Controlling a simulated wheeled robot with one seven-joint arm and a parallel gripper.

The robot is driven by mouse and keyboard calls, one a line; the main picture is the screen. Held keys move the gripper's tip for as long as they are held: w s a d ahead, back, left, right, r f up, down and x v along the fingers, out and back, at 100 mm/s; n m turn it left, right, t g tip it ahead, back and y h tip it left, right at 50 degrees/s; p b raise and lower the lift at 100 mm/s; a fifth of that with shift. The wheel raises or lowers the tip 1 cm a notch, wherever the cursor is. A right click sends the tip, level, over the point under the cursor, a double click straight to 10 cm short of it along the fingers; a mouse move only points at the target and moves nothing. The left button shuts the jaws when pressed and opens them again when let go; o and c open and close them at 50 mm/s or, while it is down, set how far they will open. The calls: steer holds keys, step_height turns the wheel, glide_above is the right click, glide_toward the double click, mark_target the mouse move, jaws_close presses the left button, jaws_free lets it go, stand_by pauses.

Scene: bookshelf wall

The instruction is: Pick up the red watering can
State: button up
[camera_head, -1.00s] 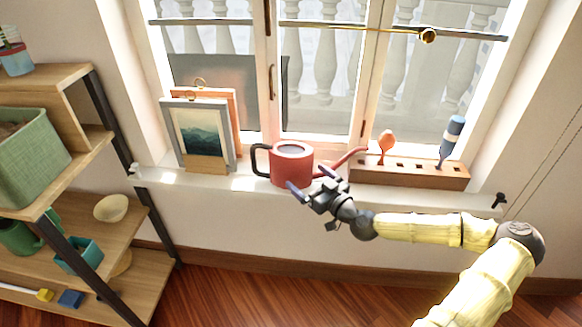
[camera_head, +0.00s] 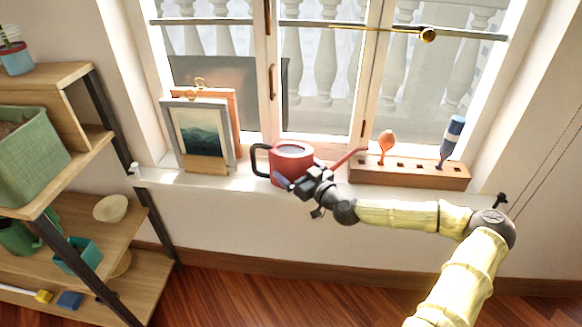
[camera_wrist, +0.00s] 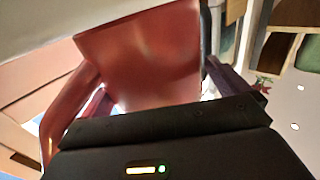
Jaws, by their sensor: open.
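The red watering can (camera_head: 291,153) stands upright on the windowsill, with its dark handle (camera_head: 259,160) on the left and its thin red spout (camera_head: 349,157) pointing right. My gripper (camera_head: 293,182) is at the can's front right side, with its fingers covering part of the lower body. In the wrist view the can's red body (camera_wrist: 150,55) fills the middle between my two open fingers (camera_wrist: 157,90). One finger is on the spout side, the other on the handle side. Whether the fingers touch the can cannot be told.
A wooden holder (camera_head: 408,176) with an orange tool and a blue-handled tool stands right of the can. Framed pictures (camera_head: 201,135) lean at the left on the sill (camera_head: 160,177). A wooden shelf unit (camera_head: 135,225) stands further left.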

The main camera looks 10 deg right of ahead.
mark_target(297, 154)
stand_by(0.3)
steer(key=c, duration=0.9)
steer(key=shift+o, duration=0.2)
steer(key=shift+r, duration=0.1)
steer(key=shift+s+r+p, duration=0.15)
steer(key=shift+r+p, duration=0.35)
steer(key=shift+r, duration=0.1)
step_height(297, 154, up, 6)
steer(key=shift+f+p, duration=0.15)
steer(key=shift+p, duration=0.85)
steer(key=s+a+p, duration=0.3)
steer(key=s+p, duration=0.5)
steer(key=s, duration=0.1)
steer(key=s+a+p, duration=0.3)
steer(key=s+p, duration=0.5)
steer(key=s, duration=0.1)
steer(key=shift+s, duration=0.35)
